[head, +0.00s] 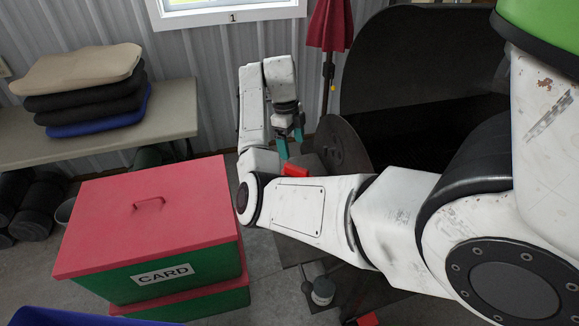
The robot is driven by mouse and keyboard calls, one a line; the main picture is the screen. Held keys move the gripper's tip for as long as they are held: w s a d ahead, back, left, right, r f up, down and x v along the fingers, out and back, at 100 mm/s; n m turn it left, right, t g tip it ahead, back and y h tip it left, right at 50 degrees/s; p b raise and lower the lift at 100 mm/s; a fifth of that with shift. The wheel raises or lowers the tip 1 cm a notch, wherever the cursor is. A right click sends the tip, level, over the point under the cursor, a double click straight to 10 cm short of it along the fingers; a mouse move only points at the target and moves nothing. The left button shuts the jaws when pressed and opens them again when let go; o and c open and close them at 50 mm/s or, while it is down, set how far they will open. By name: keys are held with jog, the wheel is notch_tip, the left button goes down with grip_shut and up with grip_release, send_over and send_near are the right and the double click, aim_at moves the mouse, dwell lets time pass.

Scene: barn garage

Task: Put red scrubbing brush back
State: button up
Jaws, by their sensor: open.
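My gripper (290,143) is open, with its teal fingertips pointing down. Just below the fingertips is a small bright red thing (295,170), partly hidden by my arm. It may be the red scrubbing brush, but too little of it shows to be sure. I cannot tell whether the fingertips touch it. Another small red piece (368,319) shows at the bottom edge and is too cut off to name.
A red-lidded green box (150,215) marked CARD stands left of my arm. A bench (150,118) with stacked cushions (88,90) is behind it. A large dark open-lidded drum or grill (425,65) stands at the back right. A closed red umbrella (330,25) hangs behind my gripper.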

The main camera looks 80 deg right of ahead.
jog(key=w+a+f+n+h, duration=0.1)
jog(key=a+f+n, duration=0.3)
jog(key=a+n, duration=0.25)
jog(key=a+f+n+t+h, duration=0.1)
jog(key=a+f+n, duration=0.2)
jog(key=a+n, duration=0.4)
jog(key=w+a+f+n+h, duration=0.1)
jog(key=a+f+n+h, duration=0.1)
jog(key=a+f+n, duration=0.5)
jog(key=s+a+n+t+y, duration=0.1)
jog(key=s+a+n, duration=0.2)
jog(key=a+n, duration=0.6)
jog(key=s+a+n+y, duration=0.2)
jog(key=s+a+n, duration=0.1)
jog(key=a+n, duration=0.6)
jog(key=shift+s+a+r+n+t, duration=0.25)
jog(key=shift+a+n+t, duration=0.15)
jog(key=shift+a, duration=0.25)
